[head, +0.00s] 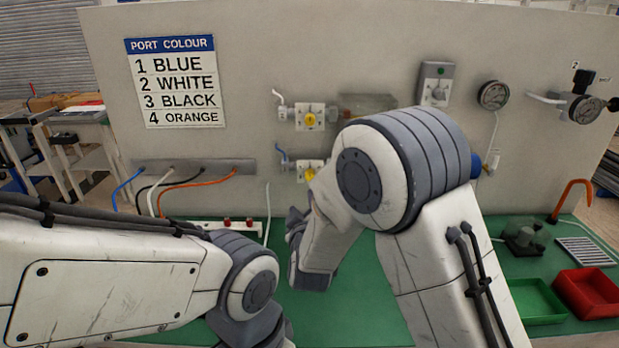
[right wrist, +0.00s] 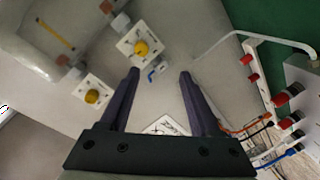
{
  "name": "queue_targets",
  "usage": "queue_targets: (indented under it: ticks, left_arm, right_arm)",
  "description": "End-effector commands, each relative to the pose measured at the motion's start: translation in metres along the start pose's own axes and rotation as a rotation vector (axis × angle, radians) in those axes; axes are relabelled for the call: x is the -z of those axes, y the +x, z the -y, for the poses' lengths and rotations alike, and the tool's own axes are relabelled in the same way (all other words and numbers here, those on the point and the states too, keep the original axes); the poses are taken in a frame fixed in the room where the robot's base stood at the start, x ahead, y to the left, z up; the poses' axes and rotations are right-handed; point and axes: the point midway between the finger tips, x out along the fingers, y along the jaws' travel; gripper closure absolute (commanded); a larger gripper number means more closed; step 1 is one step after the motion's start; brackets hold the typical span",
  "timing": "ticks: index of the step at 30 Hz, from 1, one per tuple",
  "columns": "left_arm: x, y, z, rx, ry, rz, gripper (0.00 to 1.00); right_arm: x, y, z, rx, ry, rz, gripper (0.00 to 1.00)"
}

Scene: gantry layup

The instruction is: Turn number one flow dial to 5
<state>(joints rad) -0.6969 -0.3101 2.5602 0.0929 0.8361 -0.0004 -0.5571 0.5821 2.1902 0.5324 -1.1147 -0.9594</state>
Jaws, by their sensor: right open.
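No dial marked 1 can be made out; my right arm hides part of the panel. A round dial (head: 585,108) beside a label "2" is at the panel's far right in the head view. Two valves with yellow knobs are on the panel: an upper one (head: 310,119) and a lower one (head: 310,173), partly behind my right arm. Both knobs show in the right wrist view, one near a blue hose (right wrist: 141,48) and another (right wrist: 92,97). My right gripper (right wrist: 158,78) is open and empty, its fingers pointing towards the panel. My left gripper is out of view.
A gauge (head: 494,95) and a grey box (head: 436,83) hang on the panel. A port colour sign (head: 176,82) is at left, above coloured hoses. A green tray (head: 537,301) and red tray (head: 590,292) sit at right on the green bench.

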Motion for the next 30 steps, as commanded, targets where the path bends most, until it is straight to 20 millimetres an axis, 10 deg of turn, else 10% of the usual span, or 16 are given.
queue_targets:
  ticks: [30]
  left_arm:
    - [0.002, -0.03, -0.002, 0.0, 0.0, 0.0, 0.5]
  right_arm:
    - [-0.003, 0.111, -0.034, -0.151, -0.095, -0.031, 0.37]
